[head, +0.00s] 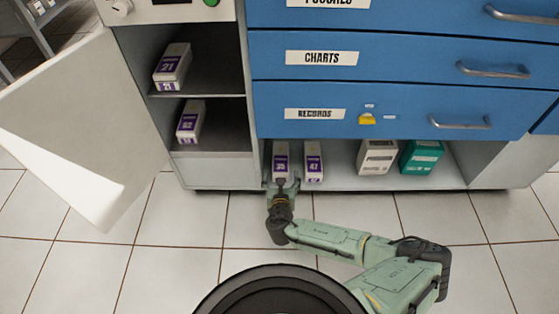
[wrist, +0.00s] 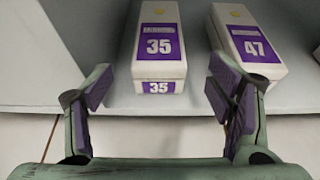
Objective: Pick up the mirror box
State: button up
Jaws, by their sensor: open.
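A white box with a purple label reading 35 (head: 281,160) stands on the bottom shelf below the blue drawers; its small print is too blurred to read, so I cannot tell whether it is the mirror box. It also shows in the wrist view (wrist: 159,45), end towards me. My gripper (head: 281,185) is right in front of this box. In the wrist view my gripper (wrist: 162,88) is open and empty, with one finger on each side of the box's near end. A similar box reading 47 (wrist: 252,45) stands just to its right, behind the right finger.
A grey-white box (head: 377,157) and a green box (head: 421,157) stand further right on the bottom shelf. Purple-labelled boxes 21 (head: 172,66) and 62 (head: 190,122) sit in the left cubbies. An open cabinet door (head: 62,110) juts out at left. The tiled floor in front is clear.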

aim_at(281, 171)
jog(key=b+x, duration=0.2)
jog(key=x, duration=0.4)
jog(key=shift+a+f, duration=0.1)
jog(key=shift+f, duration=0.05)
jog(key=shift+w, duration=0.55)
jog(key=shift+c, duration=0.4)
jog(key=c, duration=1.5)
